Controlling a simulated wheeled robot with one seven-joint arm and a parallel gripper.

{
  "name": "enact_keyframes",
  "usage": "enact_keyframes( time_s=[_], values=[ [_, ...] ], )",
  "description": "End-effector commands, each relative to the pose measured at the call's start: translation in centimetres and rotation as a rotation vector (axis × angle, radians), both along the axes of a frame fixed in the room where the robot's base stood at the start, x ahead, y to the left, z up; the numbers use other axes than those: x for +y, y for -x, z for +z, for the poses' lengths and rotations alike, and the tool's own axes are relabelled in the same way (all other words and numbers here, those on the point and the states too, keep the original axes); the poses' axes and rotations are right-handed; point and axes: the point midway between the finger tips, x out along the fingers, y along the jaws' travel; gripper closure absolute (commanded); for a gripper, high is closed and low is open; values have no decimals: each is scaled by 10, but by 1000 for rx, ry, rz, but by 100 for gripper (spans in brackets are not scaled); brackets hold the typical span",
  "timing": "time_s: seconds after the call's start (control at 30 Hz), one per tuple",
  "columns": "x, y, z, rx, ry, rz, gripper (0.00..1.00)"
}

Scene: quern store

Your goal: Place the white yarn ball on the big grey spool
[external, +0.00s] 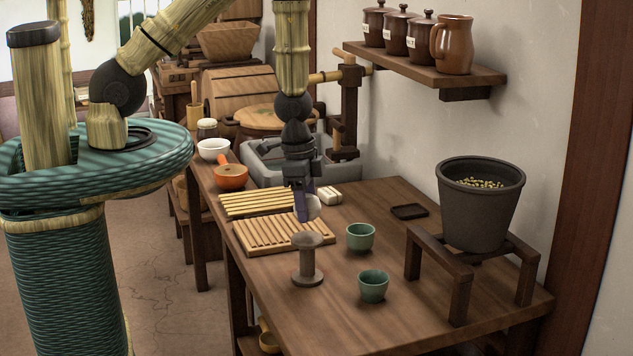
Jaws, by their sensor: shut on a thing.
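My gripper (306,206) is shut on the white yarn ball (313,208), which shows partly between and to the right of the fingers. The gripper points down over the table. The big grey spool (307,261) stands upright on the table, just in front of and below the gripper in the picture. Its round top flange looks bare. The ball appears above and behind the spool's top, apart from it; the exact gap is hard to tell. The ball's left side is hidden by a finger.
Slatted wooden racks (283,237) lie left of the spool. Two green cups (360,237) stand to its right. A dark pot (480,205) sits on a wooden stand (461,296) farther right. White blocks (328,196) and a small dark tray (409,211) lie behind. The table's front is clear.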

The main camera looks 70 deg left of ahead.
Motion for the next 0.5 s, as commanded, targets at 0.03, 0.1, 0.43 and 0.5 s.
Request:
enact_keyframes(
  time_s=[0.03, 0.1, 0.43, 0.5],
  values=[
    [0, 0, 0, 0, 0, 0, 71],
    [0, 0, -1, 1, -1, 0, 71],
    [0, 1, -34, 4, -1, 0, 71],
    [0, 1, -39, 3, -1, 0, 71]
  ],
)
